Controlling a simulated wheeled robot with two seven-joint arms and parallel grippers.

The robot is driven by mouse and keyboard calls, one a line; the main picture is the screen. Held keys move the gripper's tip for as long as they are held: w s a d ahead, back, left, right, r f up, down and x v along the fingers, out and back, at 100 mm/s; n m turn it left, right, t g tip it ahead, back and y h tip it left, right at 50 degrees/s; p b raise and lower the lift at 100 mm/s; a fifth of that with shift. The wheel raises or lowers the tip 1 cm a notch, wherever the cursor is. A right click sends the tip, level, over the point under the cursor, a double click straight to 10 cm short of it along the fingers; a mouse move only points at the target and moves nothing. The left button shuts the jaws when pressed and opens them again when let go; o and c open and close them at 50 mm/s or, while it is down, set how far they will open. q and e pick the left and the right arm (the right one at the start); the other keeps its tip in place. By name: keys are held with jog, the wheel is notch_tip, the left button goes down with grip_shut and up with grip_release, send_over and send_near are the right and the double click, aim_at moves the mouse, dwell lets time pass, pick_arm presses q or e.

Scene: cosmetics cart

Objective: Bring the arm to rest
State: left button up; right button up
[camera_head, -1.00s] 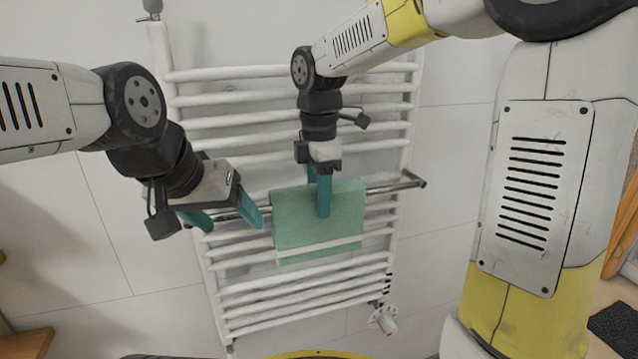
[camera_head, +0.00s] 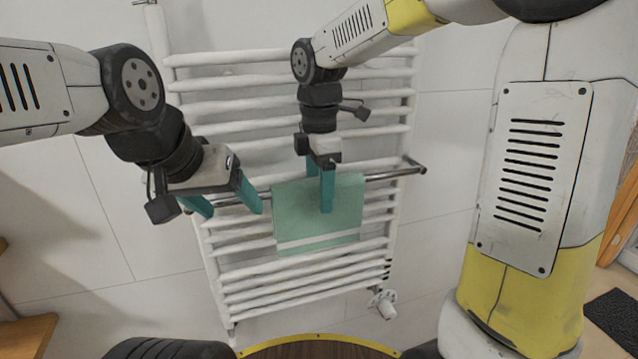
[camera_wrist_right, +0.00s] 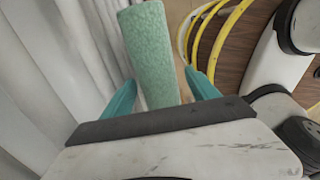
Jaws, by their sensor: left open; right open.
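My left gripper (camera_head: 228,203) is open and empty, in front of the left part of the towel rail, left of the towel. My right gripper (camera_head: 320,190) is open at the upper part of the green towel (camera_head: 345,210), with one teal finger in front of it. In the right wrist view the towel (camera_wrist_right: 152,60) lies between the two spread fingers of the right gripper (camera_wrist_right: 162,97). The towel hangs over a metal bar (camera_head: 395,173) in front of the radiator. I cannot tell whether the fingers touch it.
The white ladder radiator (camera_head: 290,290) stands against a tiled wall behind both grippers. A valve (camera_head: 384,303) sits at its lower right. A wooden piece (camera_head: 28,335) shows at the lower left, and a dark mat (camera_head: 615,318) at the lower right.

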notch_tip(320, 180, up, 7)
jog(key=shift+r, duration=0.3)
jog(key=shift+s+d+r+m, duration=0.2)
jog(key=shift+d+m, duration=0.1)
jog(key=s+d+f+m+t+y, duration=0.2)
jog(key=s+d+m+t, duration=0.4)
jog(key=s+d+m, duration=0.6)
jog(key=shift+s+d+f+m, duration=0.2)
jog(key=shift+d+f+m, duration=0.45)
jog(key=shift+m, duration=3.55)
